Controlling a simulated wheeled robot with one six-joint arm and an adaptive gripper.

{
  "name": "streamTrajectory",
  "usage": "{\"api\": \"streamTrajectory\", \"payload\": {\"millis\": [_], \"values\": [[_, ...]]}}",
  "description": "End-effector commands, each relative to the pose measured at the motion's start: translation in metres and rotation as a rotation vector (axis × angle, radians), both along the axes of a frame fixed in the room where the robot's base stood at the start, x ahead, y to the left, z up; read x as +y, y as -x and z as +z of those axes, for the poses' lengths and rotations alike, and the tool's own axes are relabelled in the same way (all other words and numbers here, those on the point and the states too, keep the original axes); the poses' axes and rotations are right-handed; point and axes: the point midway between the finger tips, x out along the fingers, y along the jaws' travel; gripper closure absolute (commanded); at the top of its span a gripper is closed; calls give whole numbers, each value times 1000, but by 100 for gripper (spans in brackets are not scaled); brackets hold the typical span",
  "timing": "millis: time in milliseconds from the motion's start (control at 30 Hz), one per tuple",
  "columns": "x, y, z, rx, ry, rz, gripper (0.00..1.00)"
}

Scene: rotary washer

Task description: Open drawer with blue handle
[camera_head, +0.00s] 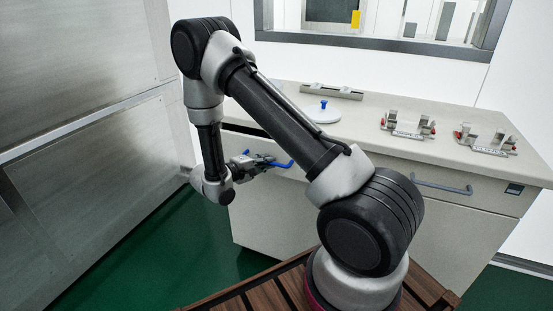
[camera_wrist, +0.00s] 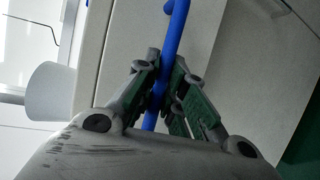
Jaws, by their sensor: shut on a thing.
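The blue handle (camera_head: 283,164) is on the front of the left drawer (camera_head: 293,157) of the cabinet, just under the counter. My gripper (camera_head: 268,162) reaches it from the left. In the wrist view the blue handle (camera_wrist: 173,40) runs up and down as a bar, and my gripper (camera_wrist: 162,88) is shut on it with a finger at each side. My arm hides part of the drawer front, and whether the drawer stands out from the cabinet is hard to tell.
The counter (camera_head: 355,118) holds a white round lid with a blue knob (camera_head: 322,107) and two metal racks (camera_head: 407,126) with red parts. A second drawer with a greyish-blue handle (camera_head: 441,187) is at the right. A metal wall (camera_head: 85,120) stands at the left, with green floor (camera_head: 150,245) between.

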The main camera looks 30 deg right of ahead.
Motion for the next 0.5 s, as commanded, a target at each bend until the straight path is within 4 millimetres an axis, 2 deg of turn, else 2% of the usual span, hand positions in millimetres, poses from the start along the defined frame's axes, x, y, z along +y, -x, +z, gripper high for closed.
{"api": "streamTrajectory", "payload": {"millis": [100, 500], "values": [[29, 15, 0, 2, 0, 7, 100], [117, 84, 0, 1, 0, 8, 100]]}}
